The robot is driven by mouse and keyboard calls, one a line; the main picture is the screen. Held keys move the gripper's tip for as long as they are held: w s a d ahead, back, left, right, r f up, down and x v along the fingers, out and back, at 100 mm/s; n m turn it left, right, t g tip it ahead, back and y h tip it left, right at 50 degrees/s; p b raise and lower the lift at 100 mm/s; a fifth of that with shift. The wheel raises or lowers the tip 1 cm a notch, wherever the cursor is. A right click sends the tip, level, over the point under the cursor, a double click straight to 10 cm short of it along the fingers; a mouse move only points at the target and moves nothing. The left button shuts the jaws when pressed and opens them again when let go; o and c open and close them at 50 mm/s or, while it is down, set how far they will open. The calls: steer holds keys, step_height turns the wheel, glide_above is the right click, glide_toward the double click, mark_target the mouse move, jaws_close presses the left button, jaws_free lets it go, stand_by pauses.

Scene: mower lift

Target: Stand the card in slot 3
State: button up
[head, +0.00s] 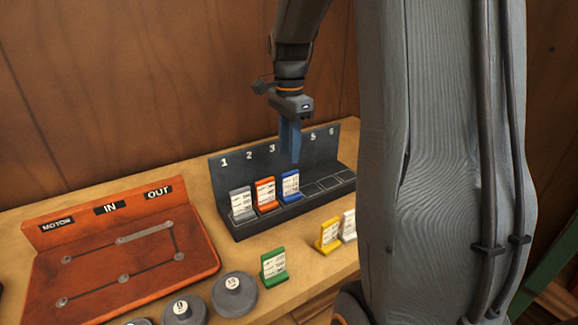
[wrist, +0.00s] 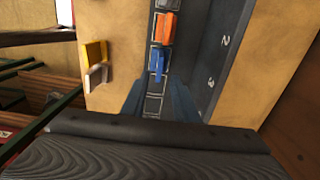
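The dark card rack (head: 239,230) stands on the bench, with numbers along its back wall. A blue card (head: 290,185) stands in the third slot from the left, beside an orange card (head: 265,194) in the second and a grey card (head: 241,204) in the first. The slots to the right look empty. My gripper (head: 291,158) is above the rack, behind and above the blue card. In the wrist view its two blue fingers (wrist: 158,88) are spread apart with nothing between them, and the blue card (wrist: 158,62) shows just beyond the fingertips.
Yellow (head: 328,236) and white (head: 348,226) cards stand on the bench in front of the rack. A green card (head: 273,267) stands further left. Round grey weights (head: 234,294) and an orange panel (head: 120,255) fill the left side. A wooden wall (head: 150,80) rises behind.

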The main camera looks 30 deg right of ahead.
steer(key=shift+r, duration=0.3)
steer(key=shift+s+a, duration=0.2)
steer(key=shift+a, duration=0.05)
steer(key=s+a+f+n+t, duration=0.1)
steer(key=s+a+f+n, duration=0.9)
steer(key=s+a+n, duration=0.4)
steer(key=s+n, duration=0.1)
steer(key=n, duration=0.2)
steer(key=shift+a+f+n, duration=0.25)
steer(key=shift+a+n, duration=0.05)
